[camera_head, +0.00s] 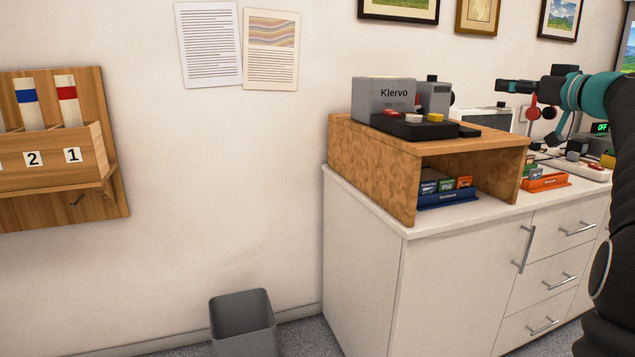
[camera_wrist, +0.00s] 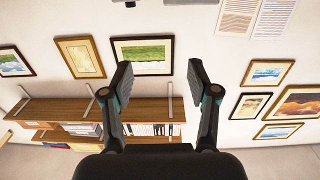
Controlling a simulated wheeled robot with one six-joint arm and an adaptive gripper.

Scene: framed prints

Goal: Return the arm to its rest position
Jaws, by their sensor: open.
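My gripper (camera_wrist: 160,82) shows in the wrist view with its two dark fingers spread wide apart. It is open, and nothing is held between the fingers. Behind it are a wall with framed prints and a wooden shelf (camera_wrist: 65,110) with books. In the head view my dark and teal arm (camera_head: 590,92) is raised at the right edge, above and in front of the white cabinet (camera_head: 365,250). Part of the arm is cut off by the picture edge.
A wooden riser (camera_head: 375,165) on the cabinet bears a grey Klervo device (camera_head: 384,98). Blue (camera_head: 447,198) and orange (camera_head: 545,181) trays with small boxes stand on the cabinet top. A grey bin (camera_head: 243,325) is on the floor. A wooden rack (camera_head: 60,205) hangs at left.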

